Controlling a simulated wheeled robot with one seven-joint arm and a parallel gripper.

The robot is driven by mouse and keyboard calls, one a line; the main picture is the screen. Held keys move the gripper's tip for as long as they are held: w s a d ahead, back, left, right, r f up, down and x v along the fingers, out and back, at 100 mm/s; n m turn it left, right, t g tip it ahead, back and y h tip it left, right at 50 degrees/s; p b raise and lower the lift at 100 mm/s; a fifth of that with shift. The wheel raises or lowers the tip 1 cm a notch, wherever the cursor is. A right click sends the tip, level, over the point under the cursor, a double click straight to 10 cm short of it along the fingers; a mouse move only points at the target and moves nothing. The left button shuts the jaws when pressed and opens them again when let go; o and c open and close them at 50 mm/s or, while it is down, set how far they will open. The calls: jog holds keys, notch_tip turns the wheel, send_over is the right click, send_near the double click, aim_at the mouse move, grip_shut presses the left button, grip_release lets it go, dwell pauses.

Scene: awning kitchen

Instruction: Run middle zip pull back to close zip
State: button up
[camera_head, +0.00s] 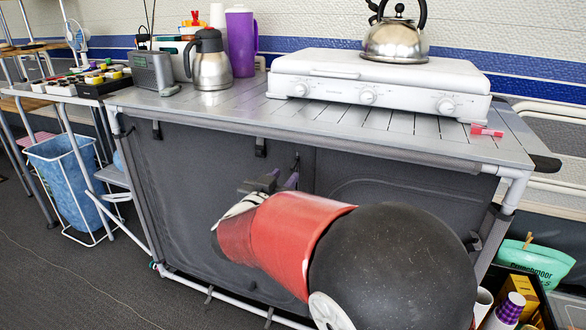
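The kitchen unit has a dark grey fabric front (200,190) under a slatted grey top. A vertical seam, seemingly the middle zip (315,165), runs down the front near its centre. A small dark tab that may be the zip pull (296,161) shows near the top of this seam, just above my gripper. My gripper (284,180) is at the upper middle of the front, close to the fabric. Its fingertips are small and partly hidden by my arm, so I cannot tell whether they hold anything. My arm hides the lower seam.
A white stove (385,85) with a steel kettle (395,40) stands on the top. A steel jug (208,60), purple pitcher (241,42) and radio (153,72) stand at left. A blue bin (65,175) is left; a filled crate (520,285) is right.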

aim_at(291, 168)
jog(key=x, duration=0.5)
grip_shut()
